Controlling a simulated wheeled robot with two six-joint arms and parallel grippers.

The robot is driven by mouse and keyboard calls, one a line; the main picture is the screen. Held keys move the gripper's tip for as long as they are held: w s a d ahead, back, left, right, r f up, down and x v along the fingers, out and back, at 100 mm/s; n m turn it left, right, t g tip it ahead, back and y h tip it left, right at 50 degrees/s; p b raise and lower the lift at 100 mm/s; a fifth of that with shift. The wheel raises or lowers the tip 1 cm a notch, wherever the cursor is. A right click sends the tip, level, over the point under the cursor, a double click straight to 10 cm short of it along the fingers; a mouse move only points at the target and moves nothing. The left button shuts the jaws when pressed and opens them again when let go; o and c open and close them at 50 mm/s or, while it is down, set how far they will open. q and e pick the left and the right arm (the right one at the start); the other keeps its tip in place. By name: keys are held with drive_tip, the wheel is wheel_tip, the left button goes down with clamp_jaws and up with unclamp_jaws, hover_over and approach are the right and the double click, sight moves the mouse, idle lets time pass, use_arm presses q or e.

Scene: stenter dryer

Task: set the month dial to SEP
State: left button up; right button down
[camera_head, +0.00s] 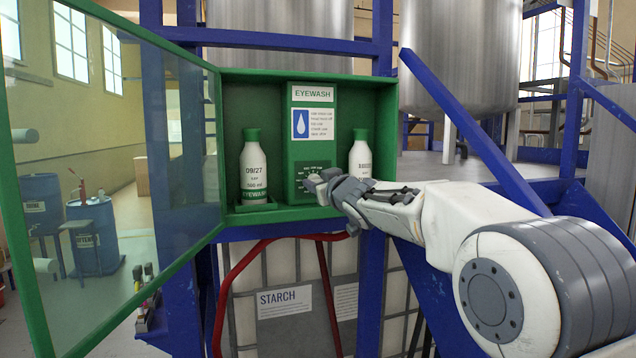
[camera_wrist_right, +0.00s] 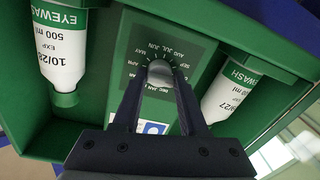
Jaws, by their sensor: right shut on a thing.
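The green eyewash cabinet (camera_head: 390,110) stands open. The month dial (camera_head: 314,183) sits low on its green centre panel (camera_head: 312,150), largely hidden by my right gripper (camera_head: 325,187). In the wrist view, which is turned over, the two dark fingers of my right gripper (camera_wrist_right: 160,88) are shut on the sides of the grey, round-ended dial knob (camera_wrist_right: 160,72). Month names ring the knob, with AUG, JUL, JUN above it and SEP (camera_wrist_right: 179,71) just to its right. I cannot tell for sure which month the knob points at. My left gripper is not in view.
A white eyewash bottle (camera_head: 254,170) marked 09/27 stands left of the panel. Another bottle (camera_head: 360,155) stands right of it, partly behind my gripper; the wrist view reads 10/28 on it. The glass door (camera_head: 110,150) is swung out left. Blue frame beams (camera_head: 475,130) run nearby.

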drive_tip(key=shift+r+n, duration=0.1)
drive_tip(key=shift+n, duration=2.4)
drive_tip(key=c, duration=0.5)
unclamp_jaws()
drive_tip(key=shift+d, duration=0.1)
drive_tip(key=shift+s, duration=0.3)
drive_tip(key=b+v, duration=0.2)
drive_tip(key=v, duration=0.8)
